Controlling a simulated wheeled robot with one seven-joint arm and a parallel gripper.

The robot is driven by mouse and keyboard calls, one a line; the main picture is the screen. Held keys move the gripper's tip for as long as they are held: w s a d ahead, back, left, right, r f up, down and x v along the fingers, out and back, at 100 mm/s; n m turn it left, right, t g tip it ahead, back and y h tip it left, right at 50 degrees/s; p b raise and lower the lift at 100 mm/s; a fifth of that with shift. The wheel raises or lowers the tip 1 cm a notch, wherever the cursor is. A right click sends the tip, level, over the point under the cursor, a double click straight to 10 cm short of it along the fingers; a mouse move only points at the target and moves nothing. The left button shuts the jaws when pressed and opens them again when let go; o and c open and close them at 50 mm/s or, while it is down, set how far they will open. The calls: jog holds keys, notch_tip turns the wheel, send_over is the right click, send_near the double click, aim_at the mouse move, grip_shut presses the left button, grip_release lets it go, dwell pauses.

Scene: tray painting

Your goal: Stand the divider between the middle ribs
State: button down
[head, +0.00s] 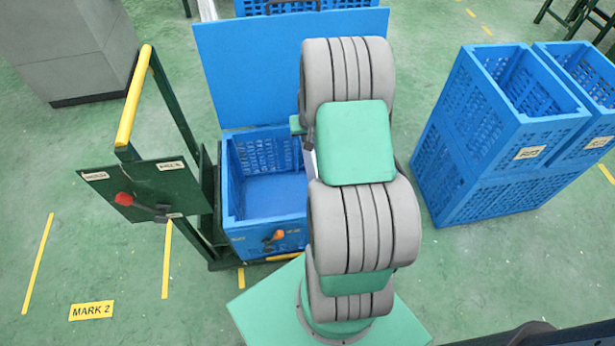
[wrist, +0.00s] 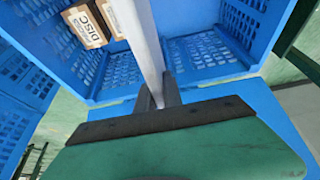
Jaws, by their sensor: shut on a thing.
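The divider (wrist: 146,45) is a thin pale grey panel, seen almost edge-on in the wrist view. My gripper (wrist: 158,98) is shut on its near edge. The divider hangs over or in the blue crate (wrist: 205,48); I cannot tell how deep its lower edge is. In the head view the crate (head: 229,190) stands open on a dark green cart, and my arm covers its right part. Only a pale sliver of the divider (head: 309,162) shows beside my arm there, and the gripper's jaws are hidden. The ribs cannot be made out in either view.
Boxes marked DISC (wrist: 88,27) sit in the crate, left of the divider in the wrist view. A tall blue panel (head: 250,65) stands behind the crate. Stacked blue crates (head: 470,140) stand right.

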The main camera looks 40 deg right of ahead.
notch_tip(320, 180, down, 16)
jog(key=b, duration=1.4)
jog(key=shift+r, duration=0.1)
